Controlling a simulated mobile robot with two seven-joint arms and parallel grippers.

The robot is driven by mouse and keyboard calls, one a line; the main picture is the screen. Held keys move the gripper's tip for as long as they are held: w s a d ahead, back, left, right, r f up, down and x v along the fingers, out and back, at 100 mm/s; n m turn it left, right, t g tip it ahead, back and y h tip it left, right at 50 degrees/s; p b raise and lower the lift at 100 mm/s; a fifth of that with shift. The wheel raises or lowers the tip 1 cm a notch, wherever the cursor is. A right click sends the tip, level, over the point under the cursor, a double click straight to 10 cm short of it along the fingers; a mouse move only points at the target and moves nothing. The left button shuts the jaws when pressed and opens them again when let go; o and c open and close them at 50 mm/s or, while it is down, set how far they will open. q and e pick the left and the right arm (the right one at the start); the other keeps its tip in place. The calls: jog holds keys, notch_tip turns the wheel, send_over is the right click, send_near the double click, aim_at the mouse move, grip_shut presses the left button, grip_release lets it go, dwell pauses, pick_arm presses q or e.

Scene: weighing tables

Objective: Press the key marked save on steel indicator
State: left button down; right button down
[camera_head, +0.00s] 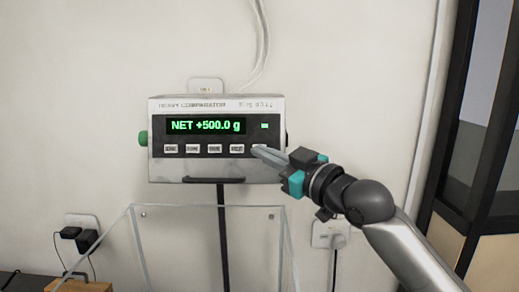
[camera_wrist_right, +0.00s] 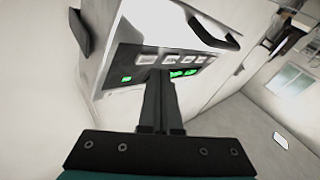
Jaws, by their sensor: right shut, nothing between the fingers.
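The steel indicator (camera_head: 216,108) hangs on a wall post in the head view, its green display (camera_head: 206,126) reading "NET +500.0 g". A row of several pale keys lies under the display; their labels are too small to read surely. My right gripper (camera_head: 258,150) is shut and empty, its fingertips at the rightmost key (camera_head: 259,148) and partly covering it. In the right wrist view the shut fingers (camera_wrist_right: 163,75) reach the panel (camera_wrist_right: 135,68) at the end of the key row. Whether they touch the key I cannot tell. My left gripper is not in view.
A clear-walled box (camera_head: 180,235) stands below the indicator. Wall sockets with plugs (camera_head: 87,240) are at lower left and below my right arm. A dark-framed door or cabinet (camera_head: 470,120) stands at right.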

jog(key=shift+w, duration=0.15)
dwell(0.6)
jog(key=shift+w+f, duration=0.1)
jog(key=shift+w, duration=0.15)
jog(key=shift+w+f, duration=0.1)
jog(key=shift+w, duration=0.25)
dwell(0.6)
jog(key=shift+s, duration=0.1)
jog(key=shift+s+p, duration=0.6)
jog(key=shift+s, duration=0.05)
jog(key=s+p, duration=0.1)
jog(key=s+r+p, duration=0.1)
jog(key=s, duration=0.1)
jog(key=s+p, duration=0.1)
jog(key=s, duration=0.1)
jog(key=shift+r, duration=0.4)
